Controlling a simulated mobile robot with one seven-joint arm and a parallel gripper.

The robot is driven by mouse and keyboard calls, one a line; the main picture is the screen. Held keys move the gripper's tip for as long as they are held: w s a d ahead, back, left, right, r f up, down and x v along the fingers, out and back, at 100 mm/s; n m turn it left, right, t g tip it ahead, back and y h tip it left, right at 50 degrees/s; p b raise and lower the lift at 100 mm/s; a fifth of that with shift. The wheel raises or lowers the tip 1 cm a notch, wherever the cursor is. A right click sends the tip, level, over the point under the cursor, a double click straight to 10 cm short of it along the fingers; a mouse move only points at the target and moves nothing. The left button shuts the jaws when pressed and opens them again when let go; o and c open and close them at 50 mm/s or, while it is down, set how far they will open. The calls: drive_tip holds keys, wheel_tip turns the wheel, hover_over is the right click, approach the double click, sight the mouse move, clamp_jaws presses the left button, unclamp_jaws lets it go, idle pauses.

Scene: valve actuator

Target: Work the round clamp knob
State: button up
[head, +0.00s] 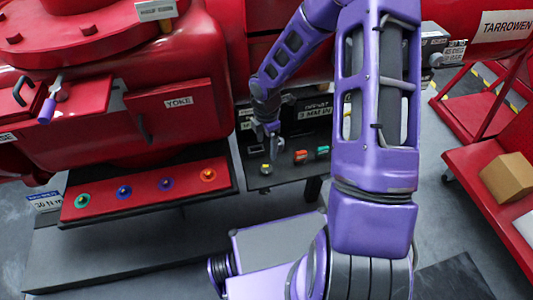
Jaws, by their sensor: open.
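My purple arm reaches over a dark panel (285,178), and my gripper (271,138) points down above the panel's left part. The jaws are open, with nothing seen between them. Just below the fingertips is a small round grey knob with a yellow top (266,169), seemingly apart from them. No label names a clamp knob, so I cannot tell for sure that this is it. The gap between the fingertips and this knob is hard to judge from this view.
Right of the knob are an orange-red block (300,156) and a green block (322,152). A red ledge (145,190) with several coloured round pieces is at left. A purple-handled lever (48,108) sits on the red housing. A red cart (490,165) carries a cardboard box (508,177).

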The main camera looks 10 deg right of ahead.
drive_tip(key=shift+r+p, duration=0.35)
drive_tip(key=shift+r, duration=2.35)
